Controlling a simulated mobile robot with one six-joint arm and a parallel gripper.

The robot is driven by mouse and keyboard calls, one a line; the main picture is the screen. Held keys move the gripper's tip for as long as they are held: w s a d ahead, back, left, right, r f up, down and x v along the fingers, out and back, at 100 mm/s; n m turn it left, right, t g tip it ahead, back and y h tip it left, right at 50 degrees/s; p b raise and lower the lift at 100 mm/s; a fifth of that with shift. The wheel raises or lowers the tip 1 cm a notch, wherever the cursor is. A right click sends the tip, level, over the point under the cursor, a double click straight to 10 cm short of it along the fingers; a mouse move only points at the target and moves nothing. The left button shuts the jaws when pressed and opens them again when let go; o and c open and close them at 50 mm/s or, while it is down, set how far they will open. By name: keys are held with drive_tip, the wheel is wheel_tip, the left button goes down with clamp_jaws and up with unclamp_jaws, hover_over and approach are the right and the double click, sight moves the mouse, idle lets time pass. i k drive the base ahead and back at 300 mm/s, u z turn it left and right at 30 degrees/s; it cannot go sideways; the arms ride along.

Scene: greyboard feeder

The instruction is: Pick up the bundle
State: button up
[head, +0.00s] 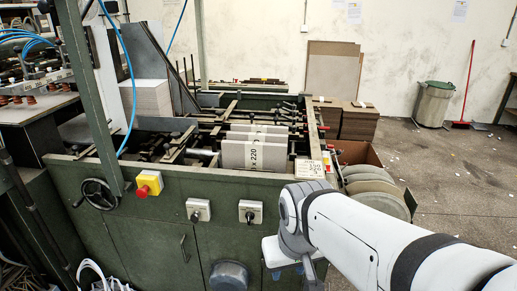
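A bundle of greyboard (233,155) stands upright on edge in the green feeder machine, with a white band printed "x 220" around its middle. More grey boards (285,138) stand close behind it; I cannot tell whether they are separate bundles. My arm comes in from the lower right, and my gripper (298,272) is at the bottom, in front of the machine and below and right of the bundle. It is apart from the bundle. Its fingers are mostly hidden or cut off, so I cannot see whether it is open.
The machine's front panel (150,225) carries a red stop button (143,190), switches and a handwheel (98,194). A small printed card (309,168) lies right of the bundle. Round grey discs (375,186) stand at the machine's right end. Open floor (450,175) lies to the right.

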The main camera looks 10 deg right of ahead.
sight(239, 154)
drive_tip(key=i, duration=1)
drive_tip(key=z, duration=0.05)
